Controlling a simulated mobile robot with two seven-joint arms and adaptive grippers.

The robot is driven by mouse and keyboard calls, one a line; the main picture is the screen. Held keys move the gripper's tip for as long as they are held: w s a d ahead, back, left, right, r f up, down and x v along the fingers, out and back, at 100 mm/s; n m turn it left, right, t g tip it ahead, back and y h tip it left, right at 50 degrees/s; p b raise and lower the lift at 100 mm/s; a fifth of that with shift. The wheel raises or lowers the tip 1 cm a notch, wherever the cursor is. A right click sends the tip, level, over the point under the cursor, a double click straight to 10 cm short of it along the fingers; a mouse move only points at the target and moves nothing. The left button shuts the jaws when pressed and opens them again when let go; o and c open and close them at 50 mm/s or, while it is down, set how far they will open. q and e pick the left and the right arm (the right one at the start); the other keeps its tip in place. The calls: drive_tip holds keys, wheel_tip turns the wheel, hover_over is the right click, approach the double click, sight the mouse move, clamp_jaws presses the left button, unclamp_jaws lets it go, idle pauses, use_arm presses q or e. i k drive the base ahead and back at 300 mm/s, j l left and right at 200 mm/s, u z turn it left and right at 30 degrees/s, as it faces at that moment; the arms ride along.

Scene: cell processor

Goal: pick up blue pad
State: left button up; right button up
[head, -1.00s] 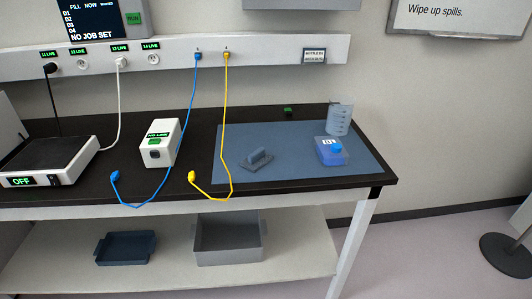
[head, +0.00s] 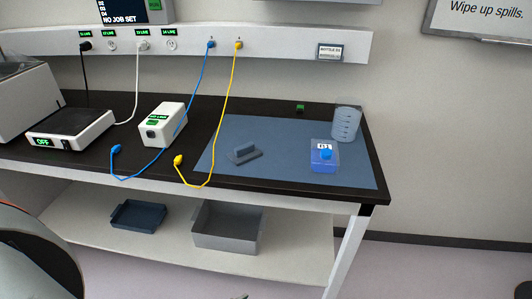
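A small grey-blue pad with a raised block-like handle (head: 244,154) lies on the left part of a flat blue mat (head: 285,178) on the black bench. It appears to be the blue pad, though the mat is also blue and flat. Nothing touches the pad's handle. A rounded part of my own arm seems to show at the lower left corner. Neither of my grippers shows in the head view.
A clear blue box with a blue knob (head: 324,157) and a translucent graduated beaker (head: 346,124) stand on the mat's right side. Grey bins (head: 226,226) sit on the lower shelf.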

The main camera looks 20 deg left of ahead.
sight(243, 154)
drive_tip(key=l+u, duration=0.4)
drive_tip(key=i+l+u, duration=0.1)
drive_tip(key=u, duration=0.35)
drive_tip(key=l, duration=0.1)
